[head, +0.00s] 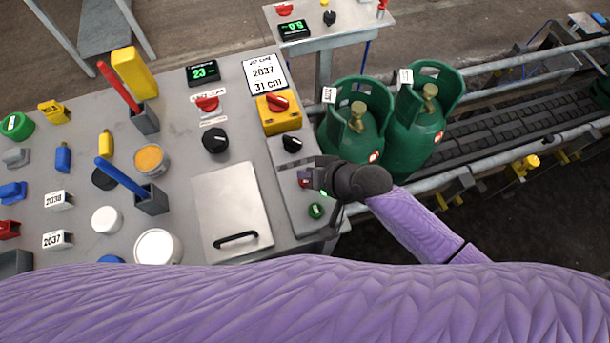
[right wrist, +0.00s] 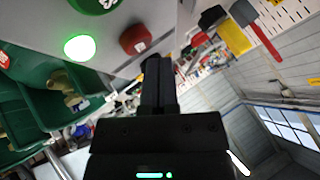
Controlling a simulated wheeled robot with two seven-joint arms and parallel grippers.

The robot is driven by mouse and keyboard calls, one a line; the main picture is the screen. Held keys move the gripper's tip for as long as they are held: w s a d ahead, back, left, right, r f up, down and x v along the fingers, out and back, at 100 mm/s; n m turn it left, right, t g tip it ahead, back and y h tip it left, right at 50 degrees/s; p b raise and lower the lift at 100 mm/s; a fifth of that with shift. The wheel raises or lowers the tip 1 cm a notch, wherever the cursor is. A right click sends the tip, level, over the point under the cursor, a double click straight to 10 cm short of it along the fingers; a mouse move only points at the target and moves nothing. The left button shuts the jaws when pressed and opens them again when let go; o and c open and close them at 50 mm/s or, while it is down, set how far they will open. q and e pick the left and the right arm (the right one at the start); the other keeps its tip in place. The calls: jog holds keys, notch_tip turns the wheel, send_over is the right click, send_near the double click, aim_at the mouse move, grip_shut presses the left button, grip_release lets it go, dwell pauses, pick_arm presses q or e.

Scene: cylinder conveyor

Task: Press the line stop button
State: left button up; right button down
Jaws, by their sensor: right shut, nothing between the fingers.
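A red button (right wrist: 135,38) stands out from the grey control panel in the right wrist view. In the head view a sliver of red (head: 304,182) shows on the panel beside my gripper, which hides most of that spot. My right gripper (head: 318,174) is shut and empty over the panel. In the right wrist view its fingers (right wrist: 157,62) end close to the red button; I cannot tell whether they touch it. A lit green lamp (right wrist: 79,47) and a green button (right wrist: 95,4) are nearby. The green button also shows in the head view (head: 316,211). My left gripper is not in view.
A black knob (head: 292,143) and a red switch on a yellow box (head: 278,103) are above the gripper. The bench at left holds many small items.

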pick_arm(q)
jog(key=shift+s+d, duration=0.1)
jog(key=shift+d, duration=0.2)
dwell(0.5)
pick_arm(e)
jog(key=shift+f, duration=0.1)
jog(key=shift+f+b, duration=0.3)
jog(key=shift+f, duration=0.05)
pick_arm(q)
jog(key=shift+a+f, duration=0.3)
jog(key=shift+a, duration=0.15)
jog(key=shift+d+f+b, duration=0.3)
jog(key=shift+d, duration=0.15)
pick_arm(e)
jog(key=shift+f, duration=0.45)
jog(key=shift+r+p, duration=0.9)
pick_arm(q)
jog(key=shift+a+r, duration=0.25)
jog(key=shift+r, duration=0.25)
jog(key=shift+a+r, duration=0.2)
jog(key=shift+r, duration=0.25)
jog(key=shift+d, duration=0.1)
